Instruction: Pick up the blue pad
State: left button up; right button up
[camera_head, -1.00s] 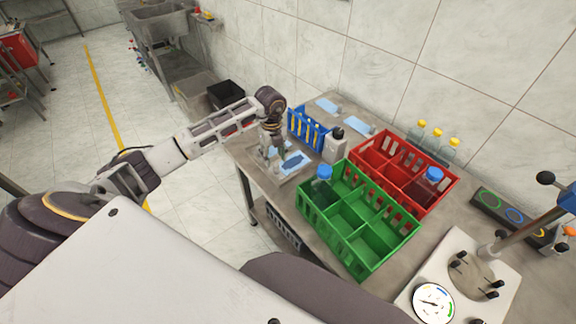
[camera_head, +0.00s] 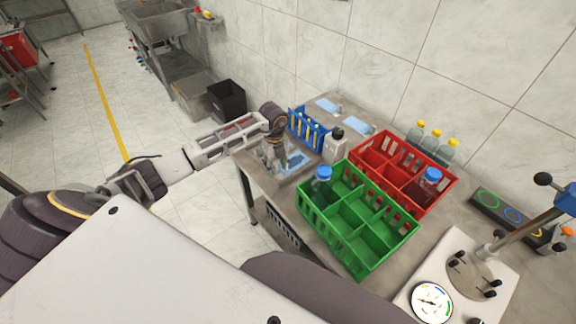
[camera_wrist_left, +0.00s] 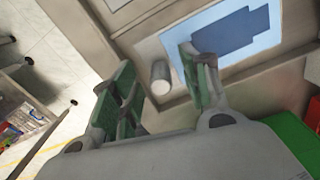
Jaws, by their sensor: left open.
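The blue pad (camera_head: 298,159) is a flat light blue sheet lying in a shallow grey tray at the table's left end. In the left wrist view the pad (camera_wrist_left: 270,30) shows beyond the fingers at the upper right, with a darker blue angular patch on it that may be a shadow. My left gripper (camera_head: 277,160) points down over the tray, beside the pad's left part. In its wrist view the green-lined fingers (camera_wrist_left: 160,88) are apart with nothing held between them. One finger hides part of the pad's edge. My right gripper is out of view.
A small white cylinder (camera_wrist_left: 160,77) shows between the fingers in the wrist view. Close by stand a blue crate (camera_head: 306,130) and a white bottle (camera_head: 334,146). Green (camera_head: 352,255) and red (camera_head: 440,187) crates fill the table's middle.

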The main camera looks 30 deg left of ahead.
pick_arm(q)
jog(key=shift+c, duration=0.5)
grip_shut()
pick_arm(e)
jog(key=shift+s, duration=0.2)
pick_arm(q)
jog(key=shift+r, duration=0.1)
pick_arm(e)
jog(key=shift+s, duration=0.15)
pick_arm(q)
jog(key=shift+r+b, duration=0.4)
jog(key=shift+r, duration=4.5)
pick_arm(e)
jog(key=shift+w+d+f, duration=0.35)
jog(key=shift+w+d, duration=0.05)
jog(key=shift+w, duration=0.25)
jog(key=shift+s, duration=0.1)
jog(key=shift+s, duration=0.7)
pick_arm(q)
jog(key=shift+s, duration=0.1)
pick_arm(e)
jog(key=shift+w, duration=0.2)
